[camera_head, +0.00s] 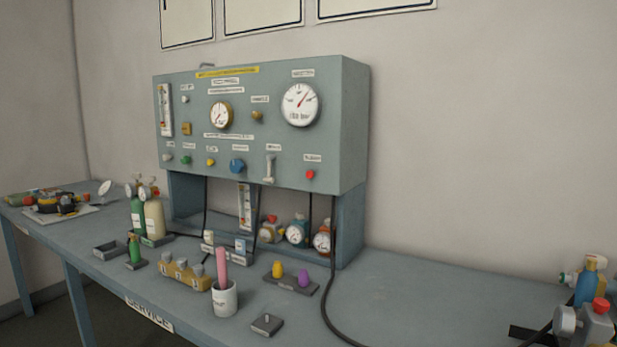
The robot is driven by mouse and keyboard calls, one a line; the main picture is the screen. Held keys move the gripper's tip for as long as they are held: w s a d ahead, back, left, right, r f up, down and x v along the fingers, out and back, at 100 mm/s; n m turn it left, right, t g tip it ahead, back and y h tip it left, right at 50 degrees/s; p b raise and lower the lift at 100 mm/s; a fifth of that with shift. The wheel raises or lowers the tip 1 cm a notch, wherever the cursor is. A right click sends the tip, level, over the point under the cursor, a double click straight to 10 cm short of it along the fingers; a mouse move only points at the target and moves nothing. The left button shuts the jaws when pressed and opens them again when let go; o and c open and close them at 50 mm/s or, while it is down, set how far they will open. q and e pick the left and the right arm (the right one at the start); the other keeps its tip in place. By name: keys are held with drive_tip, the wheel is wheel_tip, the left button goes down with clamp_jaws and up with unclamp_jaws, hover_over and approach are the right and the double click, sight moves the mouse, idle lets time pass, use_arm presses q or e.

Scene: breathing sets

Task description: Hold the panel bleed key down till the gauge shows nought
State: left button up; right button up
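A grey-green test panel (240,140) stands upright at the back of the bench. A red button (310,174) sits at its lower right under a small label too blurred to read; it may be the bleed key, but I cannot confirm this. A large white gauge (300,104) is at the upper right, its red needle pointing up and right. A smaller brass-rimmed gauge (220,115) is left of it. I cannot tell which gauge the task means, and the scale figures are too small to read. Neither gripper is in view, and nothing touches the panel's front.
On the bench (420,290) before the panel stand a white cup (224,299) with a pink stick, a brass block (186,273) and a small rack (292,286). A black hose (335,290) runs down in front. More apparatus (585,322) stands at right.

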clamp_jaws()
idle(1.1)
